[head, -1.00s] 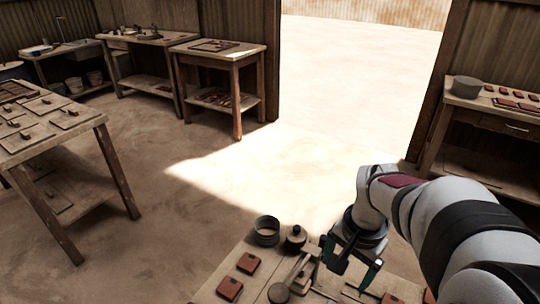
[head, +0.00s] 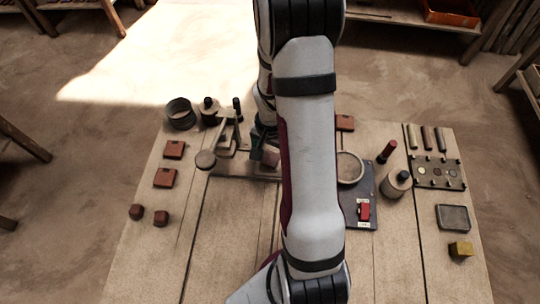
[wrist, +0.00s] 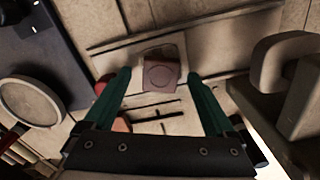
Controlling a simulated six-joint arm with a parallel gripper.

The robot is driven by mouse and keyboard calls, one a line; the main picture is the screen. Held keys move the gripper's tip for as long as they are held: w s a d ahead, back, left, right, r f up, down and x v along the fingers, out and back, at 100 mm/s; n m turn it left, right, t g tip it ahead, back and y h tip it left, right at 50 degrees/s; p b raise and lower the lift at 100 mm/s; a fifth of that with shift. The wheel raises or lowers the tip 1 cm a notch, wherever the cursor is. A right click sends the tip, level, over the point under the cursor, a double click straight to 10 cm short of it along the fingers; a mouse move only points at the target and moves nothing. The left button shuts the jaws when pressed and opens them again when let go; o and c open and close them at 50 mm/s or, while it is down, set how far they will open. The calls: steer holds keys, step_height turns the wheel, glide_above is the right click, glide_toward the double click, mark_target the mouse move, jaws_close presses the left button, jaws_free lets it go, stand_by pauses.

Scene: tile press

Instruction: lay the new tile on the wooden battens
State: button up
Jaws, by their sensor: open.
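The new tile, a red-brown square with a round stamped mark (wrist: 160,76), lies on a pale plate in the wrist view. In the head view my gripper is mostly hidden by my arm. Thin dark strips (wrist: 158,117) lie near the gripper's base in the wrist view; I cannot tell whether they are the battens.
A press arm with a round knob (head: 206,160) stands left of the gripper. A ring (head: 350,167) and dark board (head: 367,190) are at the right. The front left table is clear.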

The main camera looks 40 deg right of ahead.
mark_target(270, 157)
jaws_close()
steer(key=shift+r, duration=0.2)
step_height(270, 157, up, 4)
steer(key=shift+f, duration=0.1)
steer(key=s+d+r+n, duration=0.2)
steer(key=s+d+r, duration=0.55)
steer(key=d, duration=0.25)
steer(key=w+a+f, duration=0.1)
steer(key=w+f, duration=0.1)
steer(key=w, duration=0.2)
steer(key=w+a+f+n, duration=0.1)
steer(key=w+f, duration=0.2)
steer(key=w+f+n, duration=0.1)
steer(key=w+f, duration=0.2)
steer(key=w, duration=0.1)
steer(key=shift+w+a+f, duration=0.15)
steer(key=shift+w+a, duration=0.2)
steer(key=shift+a, duration=0.05)
steer(key=shift+w+f, duration=0.1)
steer(key=shift+f, duration=1.9)
